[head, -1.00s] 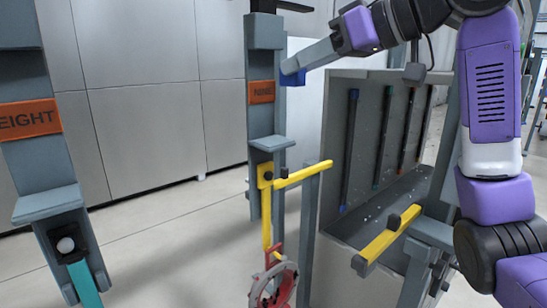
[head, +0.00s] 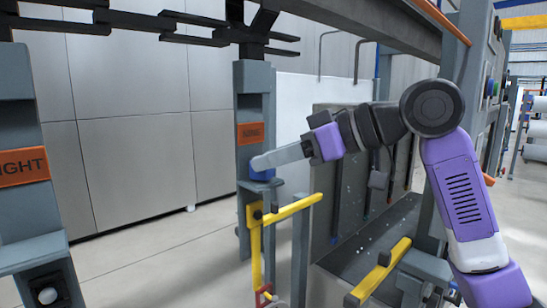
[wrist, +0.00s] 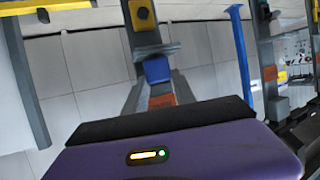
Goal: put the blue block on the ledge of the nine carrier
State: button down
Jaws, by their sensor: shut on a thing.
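The nine carrier (head: 255,100) is a grey hanging upright with an orange label (head: 250,133). Its grey ledge (head: 264,184) is partly hidden by the block and gripper; it also shows in the wrist view (wrist: 150,51). My gripper (head: 258,164) reaches in from the right and is shut on the blue block (head: 263,174), below the label. The block also shows in the wrist view (wrist: 157,70), close against the ledge and carrier. I cannot tell whether it touches the ledge.
The eight carrier (head: 22,120) hangs at the left, with its own ledge (head: 30,252). A yellow bar (head: 285,210) stands just below and right of the nine carrier. A second yellow bar (head: 382,270) and a grey panelled bin (head: 350,250) are at right. Dark conveyor links run overhead.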

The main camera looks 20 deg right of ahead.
jog(key=shift+f, duration=0.2)
jog(key=shift+f, duration=0.15)
jog(key=c, duration=1)
grip_release()
jog(key=b+v, duration=0.2)
jog(key=v, duration=1)
jog(key=shift+s+a+r, duration=0.1)
jog(key=shift+r, duration=0.1)
